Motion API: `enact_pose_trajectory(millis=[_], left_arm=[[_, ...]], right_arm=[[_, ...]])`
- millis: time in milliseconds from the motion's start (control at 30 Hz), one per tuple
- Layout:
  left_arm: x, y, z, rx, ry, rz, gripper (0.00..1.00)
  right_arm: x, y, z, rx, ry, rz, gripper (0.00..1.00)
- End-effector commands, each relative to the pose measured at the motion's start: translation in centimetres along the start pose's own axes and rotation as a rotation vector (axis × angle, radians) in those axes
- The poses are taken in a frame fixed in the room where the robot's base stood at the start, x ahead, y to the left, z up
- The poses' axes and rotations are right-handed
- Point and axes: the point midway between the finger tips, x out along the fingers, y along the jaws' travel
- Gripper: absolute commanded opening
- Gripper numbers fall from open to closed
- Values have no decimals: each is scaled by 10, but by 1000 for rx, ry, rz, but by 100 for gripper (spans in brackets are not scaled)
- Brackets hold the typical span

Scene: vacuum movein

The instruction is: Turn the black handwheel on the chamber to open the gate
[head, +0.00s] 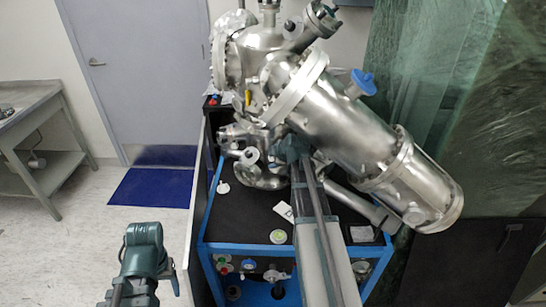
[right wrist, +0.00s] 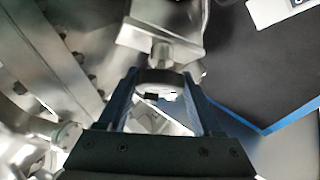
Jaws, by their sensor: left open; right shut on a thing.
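The black handwheel (right wrist: 160,80) shows in the right wrist view as a dark rounded rim at the end of a short metal stem. My right gripper (right wrist: 163,90) is shut on it, one finger on each side of the rim. In the head view my right arm reaches up to the front of the silver chamber (head: 262,133), and its teal wrist hides the handwheel and the fingers. The gate's position cannot be seen.
The chamber's large tilted cylinder (head: 350,125) stands close to the right of my right arm. A blue-framed cart (head: 235,246) with a black top carries the chamber. A metal table (head: 30,115) stands at the far left.

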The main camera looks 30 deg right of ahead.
Motion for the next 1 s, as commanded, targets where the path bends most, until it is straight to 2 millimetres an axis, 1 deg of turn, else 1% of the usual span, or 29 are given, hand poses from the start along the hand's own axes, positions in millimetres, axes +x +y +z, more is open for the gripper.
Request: enact_pose_trajectory(millis=[267,300,367,400,467,767,867,900,967,1000], left_arm=[[0,0,0,0,0,0,67],[0,0,0,0,0,0,67],[0,0,0,0,0,0,67],[0,0,0,0,0,0,67],[0,0,0,0,0,0,67],[-1,0,0,0,0,0,67],[-8,-1,0,0,0,0,67],[-13,-1,1,0,0,0,67],[-9,-1,0,0,0,0,67],[-8,-1,0,0,0,0,67]], right_arm=[[0,0,2,-3,-5,0,11],[0,0,2,-3,-5,0,68],[0,0,2,-3,-4,0,79],[0,0,2,-3,-4,0,86],[0,0,1,-2,-3,0,96],[-2,0,0,-1,-2,0,96],[-11,1,0,-1,-3,0,96],[-17,1,0,-1,-3,0,96],[-22,-10,4,0,-3,0,96],[-28,-16,7,1,-3,1,96]])
